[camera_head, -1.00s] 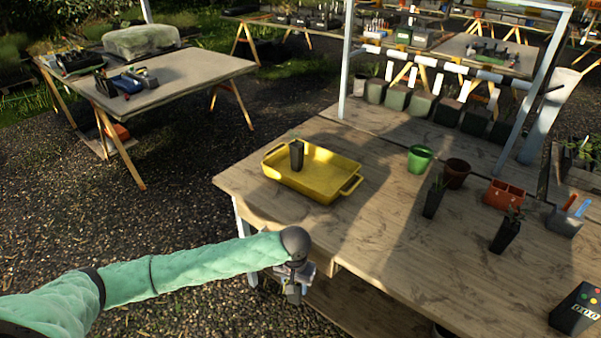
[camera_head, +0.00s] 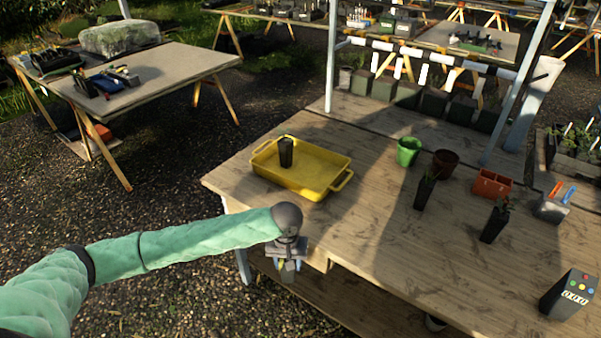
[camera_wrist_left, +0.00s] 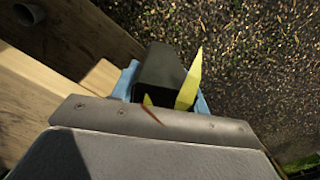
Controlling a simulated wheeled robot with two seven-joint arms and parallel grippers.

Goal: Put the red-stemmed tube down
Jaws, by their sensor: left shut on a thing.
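My left gripper (camera_head: 287,266) is in front of the near edge of the wooden bench, over the gravel side. In the left wrist view its blue fingers are shut on a black square tube (camera_wrist_left: 160,72). Yellow-green leaves (camera_wrist_left: 190,82) and a short reddish stem (camera_wrist_left: 152,116) show at the tube, partly hidden by the gripper's grey body. In the head view the held tube is mostly hidden by the gripper. A yellow tray (camera_head: 320,184) lies on the bench with another black tube (camera_head: 286,152) upright in its far left part. My right gripper is out of view.
On the bench stand a green pot (camera_head: 408,152), a brown pot (camera_head: 445,163), two black tubes with plants (camera_head: 425,190) (camera_head: 493,224), a red caddy (camera_head: 491,184), a grey box (camera_head: 553,205) and a button box (camera_head: 570,295). The bench between tray and tubes is clear.

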